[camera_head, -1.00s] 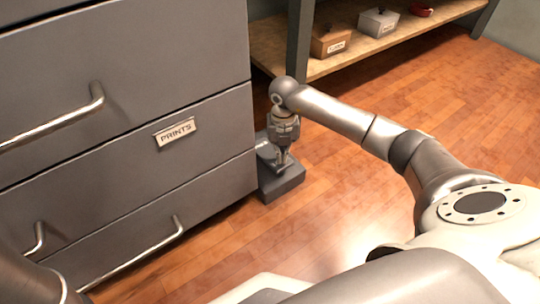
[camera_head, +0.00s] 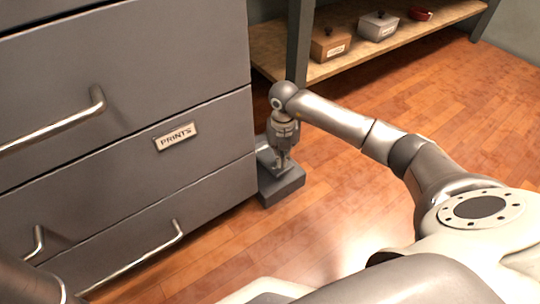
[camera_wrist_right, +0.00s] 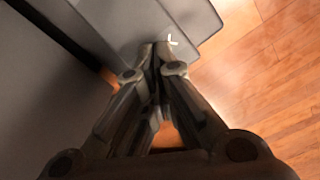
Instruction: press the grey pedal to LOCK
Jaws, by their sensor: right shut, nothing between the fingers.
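The grey pedal (camera_head: 284,186) is a low block on the floor against the right side of the grey drawer cabinet. My right gripper (camera_head: 284,164) points down over it, shut and empty, with its fingertips at or just above its top. I cannot tell whether they press it. In the right wrist view the shut fingertips (camera_wrist_right: 158,52) lie over the pedal's grey plate (camera_wrist_right: 185,18), next to a small white mark. The fingers hide part of the pedal, and no LOCK lettering can be read. My left gripper is outside the picture; only part of that arm shows at bottom left.
The grey cabinet (camera_head: 120,80) with a PRINTS label (camera_head: 176,136) and metal handles stands close on the left. A wooden shelf (camera_head: 345,62) with small boxes and its dark upright (camera_head: 299,45) are behind. The wooden floor (camera_head: 440,115) to the right is clear.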

